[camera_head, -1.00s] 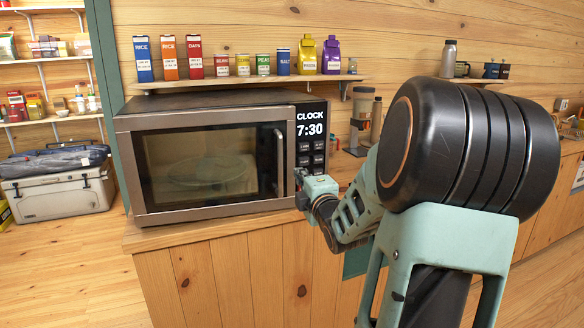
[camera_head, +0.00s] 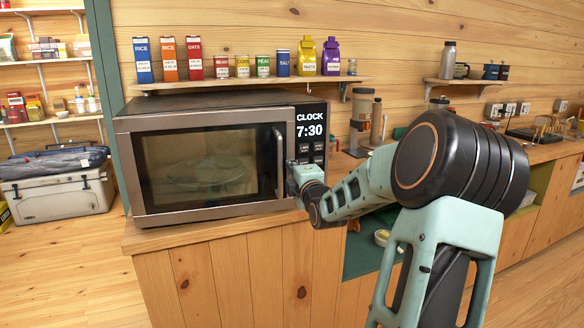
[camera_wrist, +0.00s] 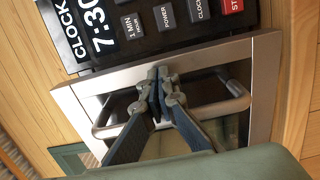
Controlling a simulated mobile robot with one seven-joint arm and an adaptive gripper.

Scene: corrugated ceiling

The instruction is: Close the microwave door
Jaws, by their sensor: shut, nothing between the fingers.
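The microwave (camera_head: 208,108) stands on the wooden counter. Its door (camera_head: 150,205) faces me and looks flush or nearly flush with the control panel; a small gap cannot be ruled out. The vertical door handle (camera_head: 280,160) is at the door's right side. My gripper (camera_head: 294,176) is at the door's right edge, just right of the handle, partly hidden by its own body. In the wrist view, my gripper (camera_wrist: 160,77) is shut and empty, its tips at the silver door frame (camera_wrist: 212,54). The handle (camera_wrist: 236,97) passes behind the fingers; contact is unclear.
The control panel (camera_head: 311,135) with its clock is right of the door. A shelf (camera_head: 250,82) with several food packages hangs above. Jars (camera_head: 362,105) stand on the counter to the right. A cooler (camera_head: 60,195) sits on the floor at left.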

